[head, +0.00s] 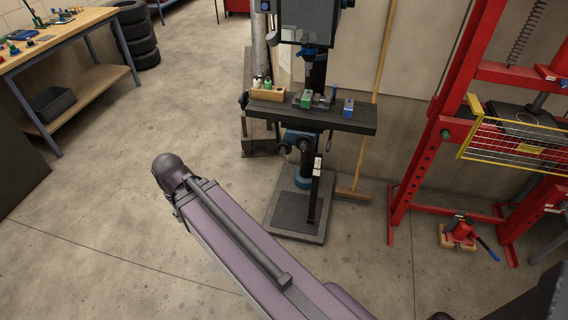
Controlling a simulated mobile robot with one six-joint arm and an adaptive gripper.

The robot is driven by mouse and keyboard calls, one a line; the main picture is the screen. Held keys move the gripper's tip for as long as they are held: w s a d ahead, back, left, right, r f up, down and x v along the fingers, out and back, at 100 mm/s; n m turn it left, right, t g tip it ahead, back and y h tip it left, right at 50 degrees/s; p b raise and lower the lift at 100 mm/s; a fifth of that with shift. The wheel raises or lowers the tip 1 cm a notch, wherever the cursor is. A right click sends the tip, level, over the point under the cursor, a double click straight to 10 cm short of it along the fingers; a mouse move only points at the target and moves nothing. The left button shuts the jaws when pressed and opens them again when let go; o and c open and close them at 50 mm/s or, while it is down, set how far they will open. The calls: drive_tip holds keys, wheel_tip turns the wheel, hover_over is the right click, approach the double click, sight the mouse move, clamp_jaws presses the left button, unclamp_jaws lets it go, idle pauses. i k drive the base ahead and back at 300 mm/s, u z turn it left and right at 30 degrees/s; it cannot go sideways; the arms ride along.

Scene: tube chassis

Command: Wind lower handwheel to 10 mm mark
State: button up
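A drill press stands at the upper middle, with a dark work table (340,122) and a blue-grey bracket (302,140) under it. A small round part (284,148) sits at the left of this bracket; it may be the lower handwheel, but it is too small to tell. A dark upright bar (314,198) with a pale piece (317,168) near its top stands below the table. No 10 mm mark can be read. My purple-grey arm crosses the lower middle, in front of the press base. My gripper is not in view.
A red press frame (407,180) with a yellow guard stands right, a workbench (60,50) upper left. The left floor is clear.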

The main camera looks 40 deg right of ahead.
sight(284, 148)
drive_tip(key=u, duration=0.15)
drive_tip(key=k, duration=0.8)
drive_tip(key=z, duration=1.85)
drive_tip(key=i, duration=1)
drive_tip(key=z, duration=0.05)
